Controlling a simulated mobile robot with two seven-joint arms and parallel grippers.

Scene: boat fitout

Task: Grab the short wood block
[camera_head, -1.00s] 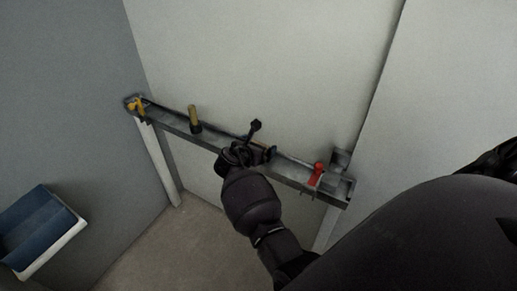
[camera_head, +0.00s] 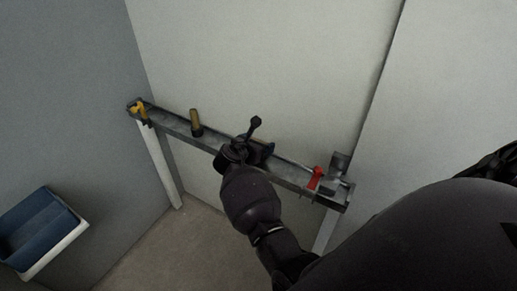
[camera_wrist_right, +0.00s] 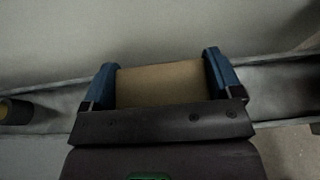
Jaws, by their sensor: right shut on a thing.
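The short wood block (camera_wrist_right: 158,85) is a plain tan piece between the two blue fingers of my right gripper (camera_wrist_right: 160,65) in the right wrist view. The fingers touch its two ends, and it sits within the narrow grey tray. In the head view, my right gripper (camera_head: 254,152) is over the middle of the tray (camera_head: 174,124) and hides the block. My left gripper is not in view.
A yellow-handled tool (camera_head: 140,111) lies at the tray's left end. A brown-and-black cylinder (camera_head: 195,120) stands right of it. A red item (camera_head: 315,178) is near the right end. A blue bin (camera_head: 40,228) is at lower left. Walls stand close behind.

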